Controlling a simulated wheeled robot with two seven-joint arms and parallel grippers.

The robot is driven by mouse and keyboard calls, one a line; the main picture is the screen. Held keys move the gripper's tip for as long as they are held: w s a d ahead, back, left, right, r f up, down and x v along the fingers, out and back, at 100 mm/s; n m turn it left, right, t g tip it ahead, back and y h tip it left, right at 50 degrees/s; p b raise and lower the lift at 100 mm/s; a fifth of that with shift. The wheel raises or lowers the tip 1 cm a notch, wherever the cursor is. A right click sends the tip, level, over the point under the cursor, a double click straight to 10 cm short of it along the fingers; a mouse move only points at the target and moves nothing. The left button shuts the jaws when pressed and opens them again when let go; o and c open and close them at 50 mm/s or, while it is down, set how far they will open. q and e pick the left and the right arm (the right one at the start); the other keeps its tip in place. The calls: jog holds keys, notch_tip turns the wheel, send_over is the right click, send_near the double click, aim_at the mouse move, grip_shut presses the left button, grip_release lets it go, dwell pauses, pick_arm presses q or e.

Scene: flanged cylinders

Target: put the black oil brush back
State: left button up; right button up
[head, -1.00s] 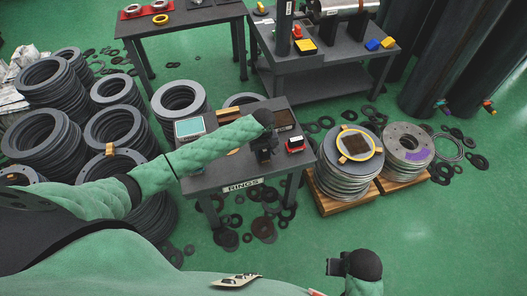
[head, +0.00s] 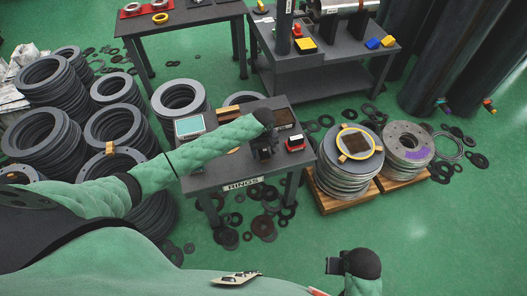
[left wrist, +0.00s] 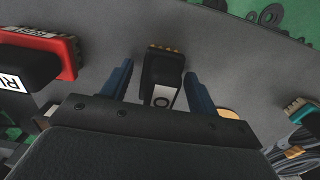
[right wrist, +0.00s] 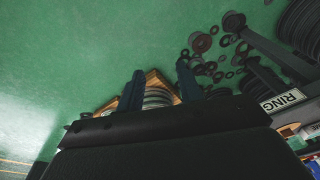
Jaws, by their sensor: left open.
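In the left wrist view a black block-like piece with a white label and a tan, bristle-like edge, apparently the black oil brush (left wrist: 162,78), is on the grey tabletop. My left gripper (left wrist: 158,69) is open, with one finger on each side of it; I cannot tell whether either finger touches it. In the head view my left gripper (head: 264,146) is over the table labelled RINGS (head: 222,178), and the brush cannot be made out there. My right gripper (right wrist: 159,66) is open and empty, over the floor near the pallets; it also shows in the head view (head: 334,266).
A red item (head: 295,143) is right of my left gripper. A teal-screened device (head: 190,125) is at the table's left. Stacks of grey rings (head: 120,127) crowd the left. Flange stacks on wooden pallets (head: 345,205) stand right. Floor at lower right is clear.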

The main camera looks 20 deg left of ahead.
pick_arm(q)
notch_tip(320, 180, up, 11)
jog(key=shift+f+b, duration=0.1)
jog(key=shift+b, duration=0.55)
jog(key=shift+r, duration=0.4)
jog(key=shift+s, duration=0.1)
jog(key=s+d+f+m+h, duration=0.1)
jog(key=s+d+f+m, duration=0.15)
jog(key=s, duration=0.35)
jog(key=s+d+f+m+t, duration=0.1)
jog(key=s+d, duration=0.2)
jog(key=s, duration=0.3)
jog(key=s+d+f+m+h, duration=0.1)
jog(key=s+d+m, duration=0.15)
jog(key=s, duration=0.45)
jog(key=s+a+r+m, duration=0.1)
jog(key=s+a, duration=0.3)
jog(key=s, duration=1.4)
jog(key=shift+s+a+r+m+t+y, duration=0.2)
jog(key=shift+s+m+t+y, duration=0.15)
jog(key=shift+m, duration=0.55)
pick_arm(e)
notch_tip(320, 180, up, 6)
jog(key=shift+s+r, duration=0.2)
jog(key=shift+s, duration=0.15)
jog(key=shift+s+d, duration=0.1)
